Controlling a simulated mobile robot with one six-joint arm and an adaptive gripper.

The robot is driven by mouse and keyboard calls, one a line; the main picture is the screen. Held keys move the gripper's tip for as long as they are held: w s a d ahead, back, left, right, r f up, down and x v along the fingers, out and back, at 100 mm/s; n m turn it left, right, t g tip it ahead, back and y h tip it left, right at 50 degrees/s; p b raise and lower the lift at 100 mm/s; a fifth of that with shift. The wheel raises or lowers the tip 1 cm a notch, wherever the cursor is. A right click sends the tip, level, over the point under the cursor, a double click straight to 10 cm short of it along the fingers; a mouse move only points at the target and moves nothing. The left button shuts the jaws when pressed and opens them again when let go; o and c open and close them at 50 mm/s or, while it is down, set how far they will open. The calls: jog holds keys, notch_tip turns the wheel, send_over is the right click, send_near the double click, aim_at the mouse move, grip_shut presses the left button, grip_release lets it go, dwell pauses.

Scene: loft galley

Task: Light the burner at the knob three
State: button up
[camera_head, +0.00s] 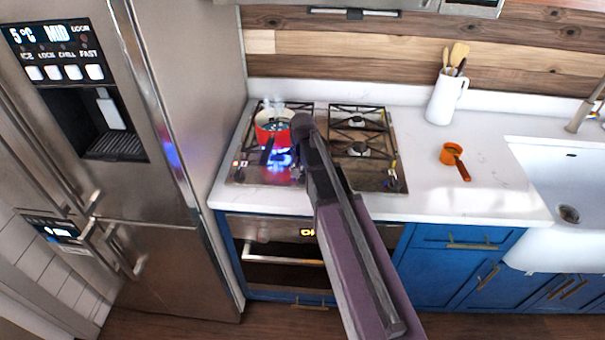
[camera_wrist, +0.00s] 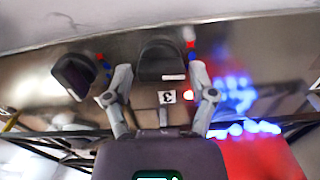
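In the wrist view, a dark knob (camera_wrist: 160,58) stands on the metal panel beside a label with a 3 (camera_wrist: 167,97). A pale mark shows on the knob's near edge. My gripper (camera_wrist: 160,78) is open, its two fingers on either side of this knob, with small gaps visible. I cannot tell whether they touch it. In the head view, the gas cooktop (camera_head: 374,178) carries several burners. Blue flame (camera_head: 279,158) burns at the front left; it also shows in the wrist view (camera_wrist: 250,128). My arm hides the gripper and the knob there.
A second knob (camera_wrist: 73,75) stands close to my left finger. A red pot (camera_head: 268,126) sits on the left side of the cooktop, near the flame. An orange scoop (camera_head: 453,153) and a white utensil jug (camera_head: 443,100) stand to the right. A steel fridge (camera_head: 160,215) borders the left.

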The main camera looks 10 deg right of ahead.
aim_at(303, 175)
jog(key=shift+n, duration=0.5)
dwell(0.3)
jog(key=n, duration=0.3)
jog(key=shift+n, duration=0.4)
notch_tip(303, 175, up, 14)
jog(key=p, duration=1.4)
jog(key=shift+f, duration=0.15)
jog(key=s+f+b, duration=0.2)
jog(key=s, duration=0.3)
jog(key=s+f+b, duration=0.2)
jog(key=s, duration=0.3)
jog(key=s+f+b, duration=0.2)
jog(key=s+b, duration=0.1)
jog(key=s, duration=0.3)
jog(key=shift+a+f, duration=0.3)
jog(key=shift+f, duration=0.1)
jog(key=c, duration=0.5)
